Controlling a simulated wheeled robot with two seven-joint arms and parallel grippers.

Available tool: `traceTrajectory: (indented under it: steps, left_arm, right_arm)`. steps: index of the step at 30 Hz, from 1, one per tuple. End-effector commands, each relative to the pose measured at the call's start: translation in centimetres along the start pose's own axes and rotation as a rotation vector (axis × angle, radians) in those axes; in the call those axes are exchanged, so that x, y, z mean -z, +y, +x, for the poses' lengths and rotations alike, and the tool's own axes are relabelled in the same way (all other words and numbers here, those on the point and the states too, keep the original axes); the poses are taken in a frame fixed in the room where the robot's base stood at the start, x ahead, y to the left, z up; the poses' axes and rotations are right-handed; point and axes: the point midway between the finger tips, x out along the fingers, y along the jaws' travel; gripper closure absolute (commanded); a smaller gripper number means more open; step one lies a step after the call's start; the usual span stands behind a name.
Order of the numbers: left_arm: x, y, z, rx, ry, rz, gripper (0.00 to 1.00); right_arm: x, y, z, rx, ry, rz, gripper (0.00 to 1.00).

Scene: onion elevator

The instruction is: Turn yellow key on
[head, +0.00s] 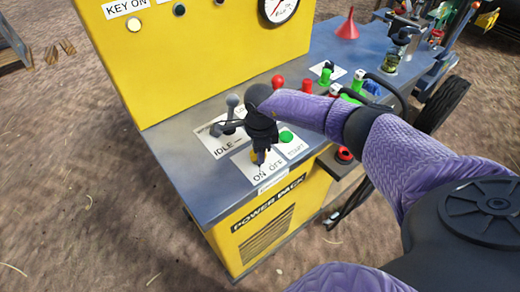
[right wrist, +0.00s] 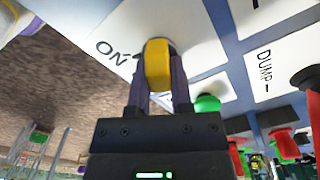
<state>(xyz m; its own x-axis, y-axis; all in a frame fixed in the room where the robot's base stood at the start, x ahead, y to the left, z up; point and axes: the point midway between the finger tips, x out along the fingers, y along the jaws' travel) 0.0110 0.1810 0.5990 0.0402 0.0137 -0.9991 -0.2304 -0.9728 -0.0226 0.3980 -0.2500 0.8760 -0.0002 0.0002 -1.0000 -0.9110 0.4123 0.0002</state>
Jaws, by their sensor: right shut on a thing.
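The yellow key (right wrist: 157,64) stands on the white panel label, beside the word ON, in the right wrist view. In the head view only a small yellow part of it (head: 254,155) shows behind the fingers. My right gripper (right wrist: 158,88) is shut on the yellow key, with one finger on each side. In the head view my right gripper (head: 260,152) reaches down to the ON/OFF label (head: 259,172) from above. The key's exact turn angle cannot be told. My left gripper is out of view.
A green START button (head: 286,136) sits just right of the key. Levers (head: 232,101) stand at the IDLE label, and red and green knobs (head: 325,75) lie farther right. The yellow panel (head: 190,50) rises behind, with a KEY ON lamp (head: 134,24) and a gauge.

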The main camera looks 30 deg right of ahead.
Motion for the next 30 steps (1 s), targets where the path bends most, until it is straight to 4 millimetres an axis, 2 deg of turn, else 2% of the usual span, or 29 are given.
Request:
traceTrajectory:
  steps: [18, 19, 23, 30]
  left_arm:
    - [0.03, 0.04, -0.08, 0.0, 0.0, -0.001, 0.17]
    - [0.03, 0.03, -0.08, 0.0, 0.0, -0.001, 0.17]
    - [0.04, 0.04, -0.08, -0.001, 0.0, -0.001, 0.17]
    - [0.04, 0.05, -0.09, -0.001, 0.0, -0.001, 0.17]
  right_arm:
    - [0.0, 0.03, 0.04, 0.0, 0.0, 0.037, 1.0]
    - [0.0, 0.03, 0.04, 0.0, 0.0, 0.037, 0.67]
    - [0.0, 0.03, 0.03, 0.0, 0.0, 0.037, 0.4]
    - [0.0, 0.02, 0.01, 0.0, 0.0, 0.036, 0.38]
